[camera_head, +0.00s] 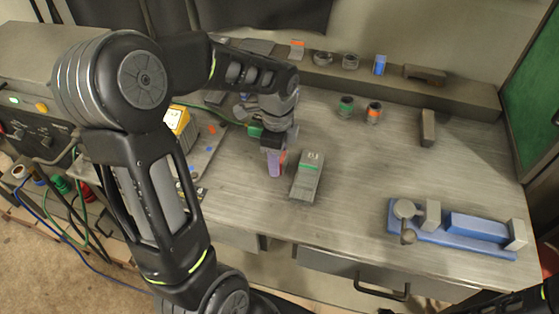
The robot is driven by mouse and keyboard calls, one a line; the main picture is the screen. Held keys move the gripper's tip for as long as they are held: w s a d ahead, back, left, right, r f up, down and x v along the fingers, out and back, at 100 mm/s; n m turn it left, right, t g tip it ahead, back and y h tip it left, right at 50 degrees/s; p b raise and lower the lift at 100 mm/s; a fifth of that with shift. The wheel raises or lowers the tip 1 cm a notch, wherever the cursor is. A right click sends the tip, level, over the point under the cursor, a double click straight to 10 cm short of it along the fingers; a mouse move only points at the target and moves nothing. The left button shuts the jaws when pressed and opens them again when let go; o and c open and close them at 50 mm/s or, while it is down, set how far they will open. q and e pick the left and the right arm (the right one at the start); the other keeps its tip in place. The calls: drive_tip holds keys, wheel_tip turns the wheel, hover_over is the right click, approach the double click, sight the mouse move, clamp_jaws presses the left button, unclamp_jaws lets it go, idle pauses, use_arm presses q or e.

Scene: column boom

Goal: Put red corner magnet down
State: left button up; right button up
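My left gripper (275,165) points down over the middle of the workbench, with a purple fingertip showing. A small red piece (283,157), which looks like the red corner magnet, shows as a sliver at the right side of that fingertip. Most of it is hidden behind the finger. I cannot tell whether the fingers grip it or whether it touches the bench. A grey block with a green stripe (308,175) lies just right of the gripper. My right gripper does not show.
A blue vise-like fixture (475,228) sits at the bench's right front. Green and orange-banded cylinders (346,107) (374,112) and a dark block (428,128) stand further back. A yellow-cased device (178,121) is left, partly behind my arm. The bench (350,205) right of the grey block is clear.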

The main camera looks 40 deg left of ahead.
use_arm(q)
clamp_jaws()
drive_tip(key=shift+r, duration=0.1)
idle(0.4)
wheel_tip(320, 180, up, 10)
drive_tip(key=shift+f+b, duration=0.1)
drive_tip(key=shift+b, duration=0.3)
idle(0.5)
